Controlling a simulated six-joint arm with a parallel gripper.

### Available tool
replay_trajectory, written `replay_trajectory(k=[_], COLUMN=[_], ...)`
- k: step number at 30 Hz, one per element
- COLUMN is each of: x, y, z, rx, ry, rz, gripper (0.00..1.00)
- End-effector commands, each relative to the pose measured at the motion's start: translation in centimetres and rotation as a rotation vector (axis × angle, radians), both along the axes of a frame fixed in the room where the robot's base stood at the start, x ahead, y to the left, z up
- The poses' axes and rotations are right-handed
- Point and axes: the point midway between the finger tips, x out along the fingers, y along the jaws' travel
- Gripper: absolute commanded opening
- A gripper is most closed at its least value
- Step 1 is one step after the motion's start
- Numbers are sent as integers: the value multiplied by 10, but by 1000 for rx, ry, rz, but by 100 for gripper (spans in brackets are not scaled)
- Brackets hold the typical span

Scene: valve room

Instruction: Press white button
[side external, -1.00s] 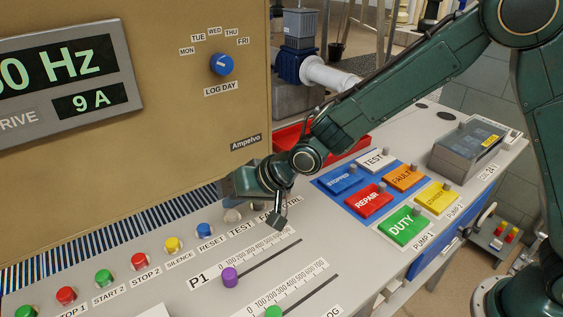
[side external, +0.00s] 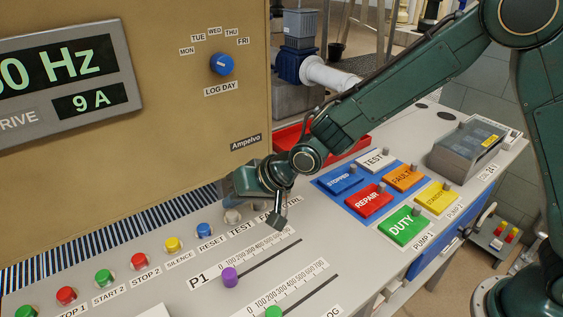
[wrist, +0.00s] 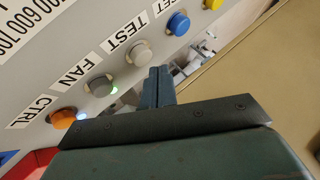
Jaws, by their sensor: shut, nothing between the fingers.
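In the side view, the pale TEST button (side external: 232,216) shows just below my gripper, and the FAN button is hidden behind my wrist. My gripper (wrist: 158,76) is shut and empty. Its fingertips appear beside the TEST button in the wrist view; contact cannot be made out.
A blue RESET button (wrist: 178,23) and an orange CTRL button (wrist: 62,118) flank the pale ones. The row continues left with a yellow SILENCE button (side external: 173,244) and others. A purple slider knob (side external: 230,277) stands in front. The tan cabinet (side external: 150,120) rises behind.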

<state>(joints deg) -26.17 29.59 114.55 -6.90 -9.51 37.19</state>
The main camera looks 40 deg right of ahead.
Motion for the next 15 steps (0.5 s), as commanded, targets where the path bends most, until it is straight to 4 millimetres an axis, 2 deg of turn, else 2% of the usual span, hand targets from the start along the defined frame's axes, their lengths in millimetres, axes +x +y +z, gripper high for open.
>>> replay_trajectory(k=[15], x=[0], y=[0], z=[-9], rx=[0], ry=[1], rz=[1], gripper=[0])
